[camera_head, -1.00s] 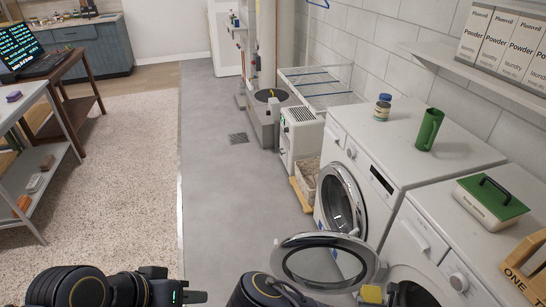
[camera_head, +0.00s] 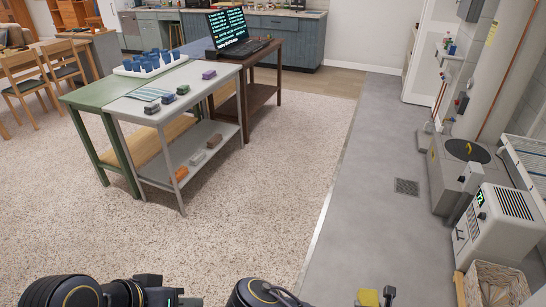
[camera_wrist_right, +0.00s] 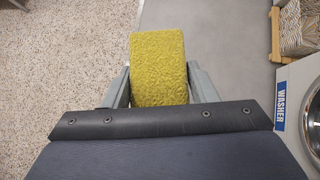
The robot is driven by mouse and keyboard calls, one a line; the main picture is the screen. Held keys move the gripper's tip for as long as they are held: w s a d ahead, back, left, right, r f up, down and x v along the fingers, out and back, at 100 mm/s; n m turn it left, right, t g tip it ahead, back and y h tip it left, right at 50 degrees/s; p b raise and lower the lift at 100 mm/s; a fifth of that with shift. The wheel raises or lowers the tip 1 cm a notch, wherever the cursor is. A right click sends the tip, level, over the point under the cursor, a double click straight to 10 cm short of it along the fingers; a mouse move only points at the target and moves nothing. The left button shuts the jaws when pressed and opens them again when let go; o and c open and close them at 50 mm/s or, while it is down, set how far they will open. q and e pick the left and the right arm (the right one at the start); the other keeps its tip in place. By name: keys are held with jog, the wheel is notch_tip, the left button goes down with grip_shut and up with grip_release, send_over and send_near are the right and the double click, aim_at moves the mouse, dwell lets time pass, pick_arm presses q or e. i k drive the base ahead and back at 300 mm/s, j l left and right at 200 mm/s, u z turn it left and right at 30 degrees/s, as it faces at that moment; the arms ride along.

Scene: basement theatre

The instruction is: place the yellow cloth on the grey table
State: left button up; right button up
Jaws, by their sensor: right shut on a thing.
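The yellow cloth (camera_wrist_right: 158,70) is folded and held between the fingers of my right gripper (camera_wrist_right: 160,90) in the right wrist view. In the head view a small part of the cloth (camera_head: 368,297) and of my right gripper (camera_head: 378,298) show at the bottom edge, over the floor. The grey table (camera_head: 190,77) stands ahead at upper left, well away from both grippers. My left gripper (camera_head: 188,300) is at the bottom edge, seen from the side; its finger opening cannot be made out.
The grey table bears a striped cloth (camera_head: 148,93) and several small blocks. A green table (camera_head: 97,92) adjoins its left side, and a brown table with a laptop (camera_head: 240,44) stands behind. Speckled carpet (camera_head: 260,190) lies open in front. A white appliance (camera_head: 490,235) stands at right.

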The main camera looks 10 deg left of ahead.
aim_at(181, 83)
jog(key=i+u, duration=0.1)
jog(key=i, duration=0.85)
jog(key=i+u, duration=0.15)
jog(key=i, duration=0.85)
jog(key=i+l+u, duration=0.1)
jog(key=i+u, duration=0.3)
jog(key=i+l+u, duration=0.25)
jog(key=u, duration=0.15)
jog(key=i+l+u, duration=0.9)
jog(key=l+u, duration=0.3)
